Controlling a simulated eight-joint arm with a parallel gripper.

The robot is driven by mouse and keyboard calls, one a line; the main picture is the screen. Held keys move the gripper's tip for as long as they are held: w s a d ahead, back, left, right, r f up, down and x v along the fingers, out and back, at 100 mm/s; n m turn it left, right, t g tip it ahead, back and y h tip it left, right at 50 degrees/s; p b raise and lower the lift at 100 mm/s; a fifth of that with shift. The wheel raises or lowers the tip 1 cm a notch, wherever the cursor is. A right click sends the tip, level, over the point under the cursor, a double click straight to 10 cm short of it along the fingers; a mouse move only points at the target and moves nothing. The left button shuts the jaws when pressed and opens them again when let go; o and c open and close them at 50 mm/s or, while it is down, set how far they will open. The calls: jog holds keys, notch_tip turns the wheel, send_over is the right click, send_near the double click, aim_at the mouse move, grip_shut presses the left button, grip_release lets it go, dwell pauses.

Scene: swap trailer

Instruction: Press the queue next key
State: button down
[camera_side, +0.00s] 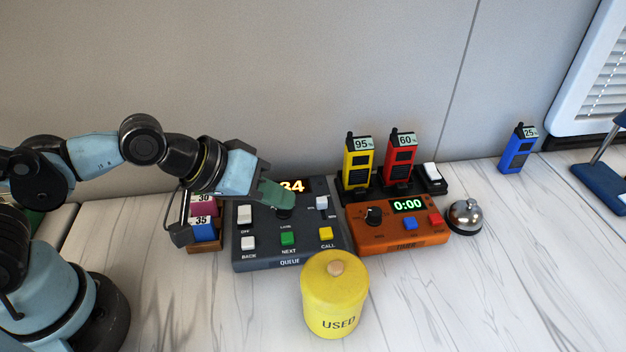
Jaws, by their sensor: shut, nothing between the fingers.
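The dark grey queue box (290,262) lies on the counter, with its lit orange display partly hidden by my gripper, and "34" shows. Its green key (288,238) sits above the label "NEXT", between a white key (248,243) labelled "BACK" and a yellow key (326,233) labelled "CALL". My gripper (284,208) is over the upper middle of the box, behind the green key in this view and apart from it. It is shut and empty. A dark round part under its tip is partly hidden.
A yellow "USED" canister (336,300) stands in front of the queue box. An orange timer (400,235) reading 0:00 and a bell (465,216) are to the right. Yellow (358,165) and red (400,158) radios stand in a charger behind. Ticket blocks (204,228) sit left. The right front counter is clear.

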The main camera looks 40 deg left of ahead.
jog(key=a+r+m+y, duration=0.1)
jog(key=a+y, duration=0.1)
jog(key=a, duration=0.6)
jog(key=s+a+r+m+y, duration=0.1)
jog(key=a+y, duration=0.2)
jog(key=a, duration=0.4)
jog(key=shift+a+r+g, duration=0.3)
jog(key=shift+a+g, duration=0.1)
jog(key=shift+d, duration=0.1)
jog(key=w+d+r+n+g, duration=0.1)
jog(key=d+r+n+g, duration=0.1)
jog(key=d, duration=0.6)
jog(key=d+r+n+g, duration=0.3)
jog(key=d+n+g, duration=0.2)
jog(key=d, duration=0.3)
jog(key=shift+w+d+n, duration=0.2)
jog(key=shift+w+n, duration=0.15)
jog(key=shift+n, duration=0.55)
